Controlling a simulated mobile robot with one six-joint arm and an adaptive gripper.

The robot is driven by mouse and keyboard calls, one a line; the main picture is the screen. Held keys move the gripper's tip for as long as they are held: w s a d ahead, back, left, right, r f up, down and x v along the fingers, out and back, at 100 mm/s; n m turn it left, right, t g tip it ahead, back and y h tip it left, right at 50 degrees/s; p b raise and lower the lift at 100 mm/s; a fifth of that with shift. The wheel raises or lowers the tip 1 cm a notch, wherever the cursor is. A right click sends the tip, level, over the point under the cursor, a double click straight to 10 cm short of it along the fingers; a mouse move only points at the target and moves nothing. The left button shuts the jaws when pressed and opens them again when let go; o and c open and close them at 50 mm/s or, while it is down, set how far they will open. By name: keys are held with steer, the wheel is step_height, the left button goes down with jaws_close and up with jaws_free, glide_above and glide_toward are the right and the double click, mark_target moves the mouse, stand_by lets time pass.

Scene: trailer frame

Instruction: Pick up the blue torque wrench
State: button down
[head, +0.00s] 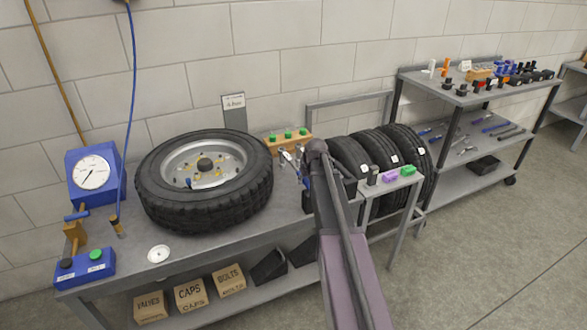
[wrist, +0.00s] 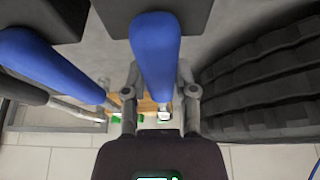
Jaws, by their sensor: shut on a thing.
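In the wrist view, my gripper (wrist: 159,72) is shut on a blue torque wrench (wrist: 155,45), with one finger on each side of its blue handle. A second blue-handled tool (wrist: 48,62) lies to the left, apart from the fingers. In the head view, my arm hides most of the gripper and the held wrench. Several metal tools (head: 288,156) show beside the arm on the bench, near the tyre.
A large tyre on its rim (head: 204,178) lies on the bench (head: 120,262). A wooden block with green-topped pieces (head: 288,141) stands behind the tools. Several upright tyres (head: 385,150) and a small shelf with purple and green items (head: 391,177) are on the right.

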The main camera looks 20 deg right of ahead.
steer(key=shift+w+r, duration=0.1)
steer(key=shift+r, duration=0.15)
step_height(320, 180, up, 4)
steer(key=p, duration=0.4)
steer(key=shift+f, duration=0.25)
steer(key=s+a, duration=0.2)
steer(key=s, duration=0.5)
steer(key=s+a+r+p, duration=0.1)
steer(key=s+a, duration=0.2)
steer(key=s, duration=0.5)
steer(key=shift+a+r, duration=0.2)
steer(key=shift+r, duration=0.05)
steer(key=shift+r+p, duration=0.15)
steer(key=shift+p, duration=0.25)
stand_by(0.4)
step_height(320, 180, up, 24)
steer(key=p, duration=2.3)
steer(key=shift+f+p, duration=0.2)
steer(key=shift+p, duration=0.1)
steer(key=shift+a, duration=0.15)
